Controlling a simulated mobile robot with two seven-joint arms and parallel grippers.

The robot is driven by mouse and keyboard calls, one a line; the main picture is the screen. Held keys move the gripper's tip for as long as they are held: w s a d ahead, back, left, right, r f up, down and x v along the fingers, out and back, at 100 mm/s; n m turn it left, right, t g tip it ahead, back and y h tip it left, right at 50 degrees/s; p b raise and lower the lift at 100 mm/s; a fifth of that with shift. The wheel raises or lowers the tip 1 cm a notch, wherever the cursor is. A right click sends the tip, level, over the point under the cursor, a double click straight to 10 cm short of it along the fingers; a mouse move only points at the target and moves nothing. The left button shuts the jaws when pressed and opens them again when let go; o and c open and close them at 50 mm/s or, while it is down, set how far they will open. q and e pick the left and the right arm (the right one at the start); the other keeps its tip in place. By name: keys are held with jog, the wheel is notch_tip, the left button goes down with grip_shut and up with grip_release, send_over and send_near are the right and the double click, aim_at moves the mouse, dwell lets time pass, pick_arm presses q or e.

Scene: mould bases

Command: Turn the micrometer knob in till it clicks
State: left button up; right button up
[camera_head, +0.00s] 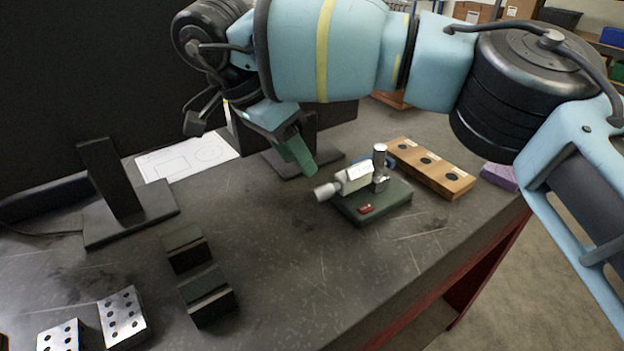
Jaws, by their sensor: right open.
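The micrometer (354,178) has a pale body and is mounted beside a silver upright post on a dark green base (392,204), in the middle of the bench. Its light knob (326,191) sticks out to the left, low over the bench. My right gripper (300,158) is open and hangs behind and to the left of the knob in the picture, apart from it. One green finger shows clearly, pointing down; the rest of the jaw is largely hidden by the hand. My left gripper is not in view.
A wooden block with dark round holes (432,166) stands behind the micrometer to the right, with a purple block (498,176) beyond. A dark stepped block (197,272), metal blocks with holes (123,318) and a drawing sheet (187,157) lie left. The front middle bench is clear.

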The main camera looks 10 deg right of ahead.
aim_at(315, 189)
jog(key=x, duration=0.7)
jog(key=shift+w+d+f, duration=0.1)
jog(key=shift+d+f, duration=0.05)
jog(key=shift+f, duration=0.2)
jog(key=c, duration=1)
